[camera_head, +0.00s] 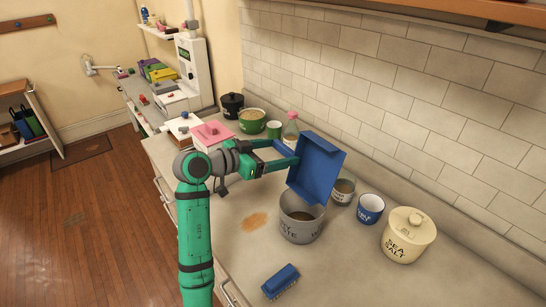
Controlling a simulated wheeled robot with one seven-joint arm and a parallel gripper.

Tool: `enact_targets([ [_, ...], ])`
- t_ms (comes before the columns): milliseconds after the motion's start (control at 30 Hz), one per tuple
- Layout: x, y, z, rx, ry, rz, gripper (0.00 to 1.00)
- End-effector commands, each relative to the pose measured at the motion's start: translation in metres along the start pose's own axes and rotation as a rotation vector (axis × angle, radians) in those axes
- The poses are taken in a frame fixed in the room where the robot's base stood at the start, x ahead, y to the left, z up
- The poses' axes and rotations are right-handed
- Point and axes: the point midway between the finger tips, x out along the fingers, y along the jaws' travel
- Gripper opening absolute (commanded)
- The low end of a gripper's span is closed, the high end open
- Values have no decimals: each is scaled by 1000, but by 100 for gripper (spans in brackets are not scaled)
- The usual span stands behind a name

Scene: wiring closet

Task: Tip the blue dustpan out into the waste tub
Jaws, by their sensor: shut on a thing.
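The blue dustpan (317,168) is tipped steeply, almost upright, with its lower edge just over the waste tub. My gripper (287,158) is shut on the dustpan at its left side. The waste tub (301,232) is a grey round pot with lettering that ends in "WASTE", standing on the counter below the dustpan. Some brown material shows inside the tub. The dustpan covers the tub's far rim, and I cannot tell whether the two touch. No loose material can be made out on the visible face of the dustpan.
A brown patch (254,222) lies on the counter left of the tub, and a blue brush-like block (281,281) in front. A cup (343,191), a blue cup (370,208) and a cream salt jar (406,240) stand to the right. A bottle (290,132) stands behind.

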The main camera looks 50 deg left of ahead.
Motion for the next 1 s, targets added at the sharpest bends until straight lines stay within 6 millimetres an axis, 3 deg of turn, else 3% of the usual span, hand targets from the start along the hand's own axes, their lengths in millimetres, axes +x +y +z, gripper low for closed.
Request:
enact_targets([
  [467, 18, -1, -17, 6, -356, -4, 45],
  [1000, 46, 1, -21, 4, -789, -2, 45],
])
